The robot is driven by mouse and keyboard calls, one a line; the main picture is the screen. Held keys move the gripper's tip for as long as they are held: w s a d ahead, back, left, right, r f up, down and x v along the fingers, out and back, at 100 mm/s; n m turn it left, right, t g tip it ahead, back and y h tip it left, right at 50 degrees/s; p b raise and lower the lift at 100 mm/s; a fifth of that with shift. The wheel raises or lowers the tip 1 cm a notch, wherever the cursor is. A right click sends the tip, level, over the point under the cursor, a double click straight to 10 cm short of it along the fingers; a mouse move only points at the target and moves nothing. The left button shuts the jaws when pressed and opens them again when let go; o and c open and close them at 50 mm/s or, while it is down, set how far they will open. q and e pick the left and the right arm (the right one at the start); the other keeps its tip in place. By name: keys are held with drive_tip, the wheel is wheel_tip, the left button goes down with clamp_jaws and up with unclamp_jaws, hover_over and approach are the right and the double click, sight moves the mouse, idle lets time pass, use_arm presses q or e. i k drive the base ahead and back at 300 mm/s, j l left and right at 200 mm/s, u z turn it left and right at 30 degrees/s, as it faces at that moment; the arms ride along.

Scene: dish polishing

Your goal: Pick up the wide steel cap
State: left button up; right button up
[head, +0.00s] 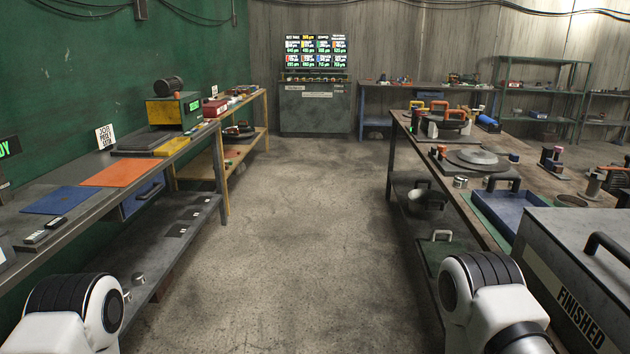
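I cannot tell for sure which thing is the wide steel cap. A small, short steel cylinder (460,182) stands on the right bench near its aisle-side edge. A wide, low steel disc (478,157) lies on a dark round plate behind it. Small steel pieces (138,278) sit on the lower shelf of the left bench. White and black links of my two arms show at the bottom left and bottom right corners. Neither gripper is in view.
The right bench (545,180) also holds a blue tray (507,212) and a grey box marked FINISHED (575,270). The left bench carries a blue mat (62,200), an orange mat (113,173) and a yellow-green machine (174,110). The floor aisle (300,220) between them is clear.

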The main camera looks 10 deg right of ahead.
sight(459, 182)
drive_tip(key=i+j+z, duration=0.1)
drive_tip(key=i, duration=3.05)
